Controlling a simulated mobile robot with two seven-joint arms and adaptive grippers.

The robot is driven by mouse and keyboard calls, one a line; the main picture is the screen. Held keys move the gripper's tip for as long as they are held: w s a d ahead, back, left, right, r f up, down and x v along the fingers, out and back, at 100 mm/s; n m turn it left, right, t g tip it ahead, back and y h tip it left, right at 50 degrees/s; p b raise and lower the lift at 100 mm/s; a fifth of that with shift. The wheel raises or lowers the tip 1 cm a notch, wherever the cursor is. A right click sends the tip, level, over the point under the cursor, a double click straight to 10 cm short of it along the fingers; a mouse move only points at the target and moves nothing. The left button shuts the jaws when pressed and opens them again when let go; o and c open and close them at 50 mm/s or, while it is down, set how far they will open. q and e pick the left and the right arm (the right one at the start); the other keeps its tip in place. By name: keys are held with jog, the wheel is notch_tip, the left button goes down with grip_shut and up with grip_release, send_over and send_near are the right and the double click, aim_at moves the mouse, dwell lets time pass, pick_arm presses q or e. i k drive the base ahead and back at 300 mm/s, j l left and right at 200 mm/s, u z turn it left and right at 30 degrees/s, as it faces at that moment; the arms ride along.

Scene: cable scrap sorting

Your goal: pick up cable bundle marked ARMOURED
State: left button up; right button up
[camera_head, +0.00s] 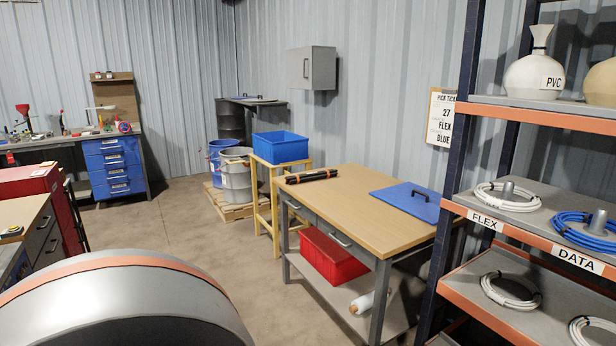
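No label reading ARMOURED is legible in the head view. Coils of white cable (507,203) lie on the rack shelf at the right, above a FLEX label. Blue cable coils (585,232) lie beside them above a DATA label. Two more white coils lie on the shelf below; one white coil (510,291) is at its left. A dark bundle of straight lengths with orange-red marks (312,176) lies on the far left part of the wooden table (360,207); I see no readable mark on it. Neither of my grippers is in view.
A blue lid with a handle (412,201) lies on the table. A red bin (333,258) and a white roll (361,302) are underneath. A blue bin (280,147) stands behind on a wooden stand. The floor (190,228) left of the table is clear.

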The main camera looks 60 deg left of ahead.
aim_at(298, 179)
jog(key=i+j, duration=0.1)
jog(key=j, duration=1)
jog(key=i+j, duration=0.15)
jog(key=j, duration=1)
jog(key=i+j, duration=0.15)
jog(key=j, duration=0.95)
jog(key=i+j, duration=0.15)
jog(key=j, duration=0.45)
jog(key=u, duration=0.05)
